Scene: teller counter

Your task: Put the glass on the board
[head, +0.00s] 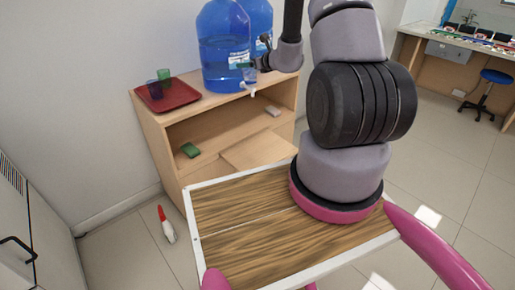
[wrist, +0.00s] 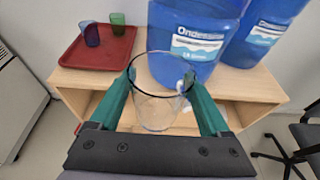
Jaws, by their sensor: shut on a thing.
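A clear, empty glass (wrist: 158,105) stands between the two green fingers of my gripper (wrist: 158,85) in the wrist view. The fingers press on it from both sides. In the head view the glass (head: 250,75) is small and partly hidden by my gripper (head: 258,66), in front of the blue water bottle and near its tap. A wood-grain board (head: 235,235) with a white rim lies in the foreground of the head view. My arm's base stands at its right end, and the rest of its top is bare. The glass is apart from the board.
A wooden cabinet (head: 180,122) with open shelves carries two big blue water bottles (head: 224,50) and a red tray (head: 168,97) with a green and a dark cup. A green sponge-like block (head: 190,150) lies on its shelf.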

